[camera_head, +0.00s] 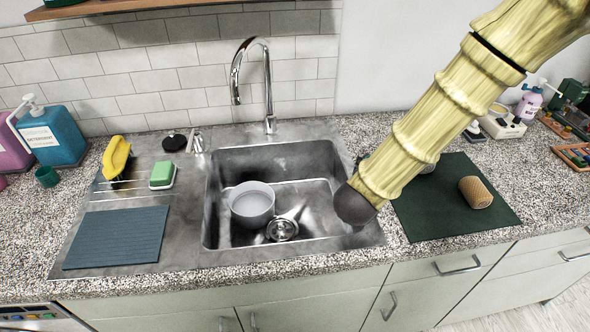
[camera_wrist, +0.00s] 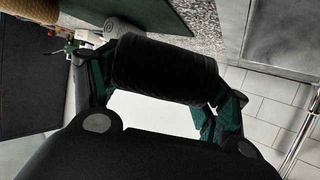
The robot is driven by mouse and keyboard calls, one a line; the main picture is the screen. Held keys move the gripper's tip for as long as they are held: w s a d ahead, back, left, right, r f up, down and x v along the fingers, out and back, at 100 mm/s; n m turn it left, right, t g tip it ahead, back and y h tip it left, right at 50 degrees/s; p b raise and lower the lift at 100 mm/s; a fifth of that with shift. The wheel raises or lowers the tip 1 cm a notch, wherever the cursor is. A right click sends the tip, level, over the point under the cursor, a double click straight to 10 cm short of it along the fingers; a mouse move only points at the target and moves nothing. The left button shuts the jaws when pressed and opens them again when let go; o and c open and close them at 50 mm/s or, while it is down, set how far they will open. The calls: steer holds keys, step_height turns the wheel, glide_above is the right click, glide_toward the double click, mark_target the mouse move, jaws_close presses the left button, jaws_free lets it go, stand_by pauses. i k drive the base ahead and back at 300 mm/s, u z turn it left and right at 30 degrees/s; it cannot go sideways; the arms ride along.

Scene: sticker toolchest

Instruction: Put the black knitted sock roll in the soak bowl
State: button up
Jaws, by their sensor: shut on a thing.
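The black knitted sock roll (camera_wrist: 165,68) is ribbed and lies across the wrist view, held between the dark green fingers of my gripper (camera_wrist: 163,85). In the head view the roll is not distinguishable. There, the dark end of my arm (camera_head: 353,206) shows above the right rim of the sink, and the fingers are hidden. The soak bowl, a light grey round bowl (camera_head: 252,206), stands in the left part of the sink basin, to the left of my gripper. It looks empty. The bowl is not seen in the wrist view.
A tan roll (camera_head: 475,192) lies on the dark green mat (camera_head: 430,222) right of the sink, with a grey roll partly behind my arm. The sink (camera_head: 318,158) has a raised rim and a tall faucet (camera_head: 268,90) behind. A sponge and dark ribbed mat (camera_head: 117,238) are left.

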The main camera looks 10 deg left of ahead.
mark_target(253, 212)
steer(key=z, duration=1.3)
steer(key=k, duration=1.25)
steer(key=u, duration=1.45)
steer(key=i, duration=0.95)
steer(key=z, duration=0.05)
